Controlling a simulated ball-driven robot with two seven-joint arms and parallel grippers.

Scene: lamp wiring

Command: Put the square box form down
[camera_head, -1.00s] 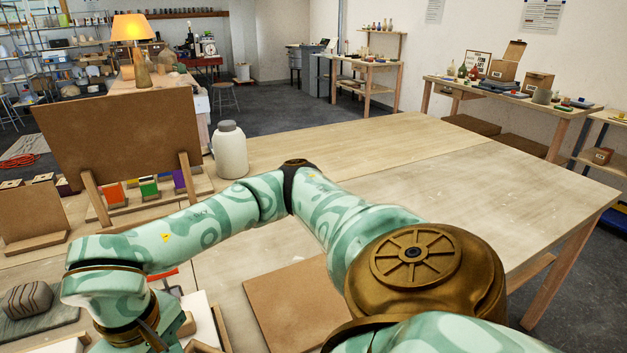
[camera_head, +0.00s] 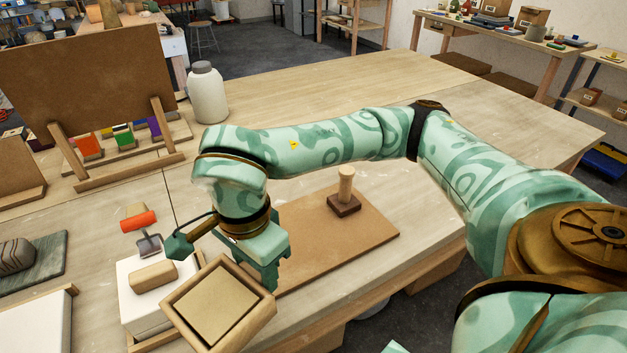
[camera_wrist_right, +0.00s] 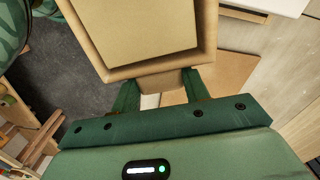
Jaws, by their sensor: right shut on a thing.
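The square box form (camera_head: 246,322) is a wooden frame around a tan square panel. It is in the air at the bottom of the head view, tilted, with its open face toward the camera. In the right wrist view the green fingers (camera_wrist_right: 160,88) meet the wooden rim (camera_wrist_right: 150,66) of the form; the exact contact is partly hidden. A flat brown board (camera_head: 335,252) lies on the table behind and right of the form. My left gripper is not in view.
A wooden stamp with a dark base (camera_head: 344,205) stands on the board. A white block (camera_head: 140,305) bearing a wooden block (camera_head: 152,277) is left of the form, near a red-handled roller (camera_head: 138,222). A white jar (camera_head: 207,95) stands behind. The table's right half is clear.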

